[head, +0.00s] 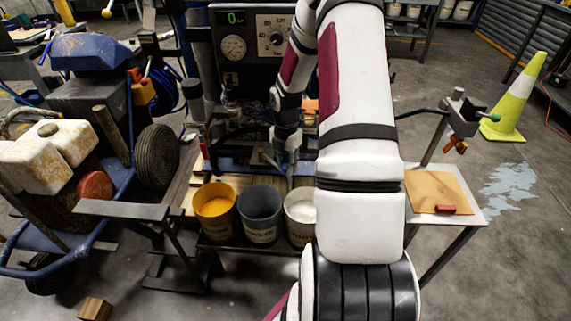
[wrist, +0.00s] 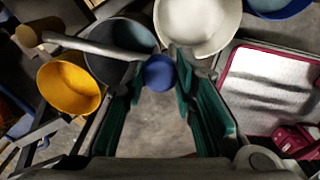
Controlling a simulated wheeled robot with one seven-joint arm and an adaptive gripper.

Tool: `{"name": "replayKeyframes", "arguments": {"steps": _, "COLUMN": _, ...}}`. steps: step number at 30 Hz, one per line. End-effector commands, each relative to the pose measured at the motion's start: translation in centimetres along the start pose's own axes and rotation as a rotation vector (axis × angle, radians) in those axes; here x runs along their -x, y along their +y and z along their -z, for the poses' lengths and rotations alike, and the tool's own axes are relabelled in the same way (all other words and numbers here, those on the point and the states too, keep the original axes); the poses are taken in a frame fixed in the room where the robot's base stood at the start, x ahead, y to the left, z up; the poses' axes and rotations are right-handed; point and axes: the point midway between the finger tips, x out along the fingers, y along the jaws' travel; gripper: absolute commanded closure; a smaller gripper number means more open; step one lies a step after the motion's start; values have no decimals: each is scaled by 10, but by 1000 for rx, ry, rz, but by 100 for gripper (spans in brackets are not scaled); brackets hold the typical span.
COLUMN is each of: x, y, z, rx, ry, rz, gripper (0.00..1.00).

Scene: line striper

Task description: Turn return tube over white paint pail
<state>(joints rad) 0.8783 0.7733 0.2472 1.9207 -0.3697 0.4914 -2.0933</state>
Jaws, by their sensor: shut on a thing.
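The white paint pail (head: 300,213) stands at the right end of a row of three pails, partly behind my arm. It also shows at the top of the wrist view (wrist: 198,25). My gripper (wrist: 160,73) has its green fingers on either side of a round blue knob (wrist: 160,72) and is shut on it. A grey tube (wrist: 95,48), apparently the return tube, runs left from the knob across the grey pail (wrist: 118,66). A tan piece (wrist: 27,36) is at its far left end. In the head view my gripper (head: 287,143) is above and behind the pails.
The yellow paint pail (head: 214,208) and grey pail (head: 260,214) stand left of the white one on a low shelf. A gauge panel (head: 258,45) rises behind. A side table (head: 445,192) is at right, and a wheeled machine (head: 95,165) at left.

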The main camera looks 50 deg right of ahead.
Motion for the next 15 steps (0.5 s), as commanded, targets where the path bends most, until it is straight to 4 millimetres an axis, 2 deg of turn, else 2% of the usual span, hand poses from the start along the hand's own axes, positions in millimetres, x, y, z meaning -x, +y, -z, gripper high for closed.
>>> {"name": "replayKeyframes", "arguments": {"steps": 3, "x": 0, "y": -1, "z": 0, "rx": -2, "ry": 0, "rz": 2, "gripper": 100}}
{"name": "replayKeyframes", "arguments": {"steps": 4, "x": 0, "y": -1, "z": 0, "rx": -3, "ry": 0, "rz": 2, "gripper": 72}}
{"name": "replayKeyframes", "arguments": {"steps": 6, "x": 0, "y": -1, "z": 0, "rx": -3, "ry": 0, "rz": 2, "gripper": 56}}
{"name": "replayKeyframes", "arguments": {"steps": 7, "x": 0, "y": -1, "z": 0, "rx": -3, "ry": 0, "rz": 2, "gripper": 54}}
{"name": "replayKeyframes", "arguments": {"steps": 15, "x": 0, "y": 0, "z": 0, "rx": -3, "ry": 0, "rz": 1, "gripper": 54}}
